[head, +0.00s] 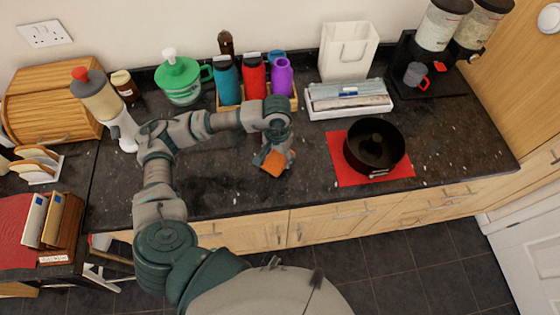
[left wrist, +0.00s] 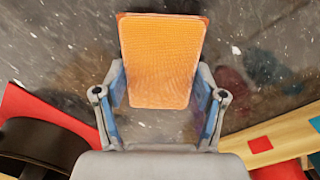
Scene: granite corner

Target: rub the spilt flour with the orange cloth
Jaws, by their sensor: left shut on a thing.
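The orange cloth (head: 274,163) is in my left gripper (head: 277,153), low over the dark granite worktop, left of the black pot. In the left wrist view the cloth (left wrist: 163,60) is a flat orange pad with a darker back edge, between the two fingers of my left gripper (left wrist: 162,92), which is shut on it. I cannot tell whether the cloth touches the worktop. The spilt flour cannot be told for sure from the pale specks of the granite. My right gripper is not in view.
A black pot (head: 374,147) stands on a red mat (head: 343,172) to the right. Behind my gripper, bottles stand in a wooden tray (head: 230,107), beside a white tray (head: 330,113) with boxes. The worktop (head: 235,176) is clear in front, up to its edge.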

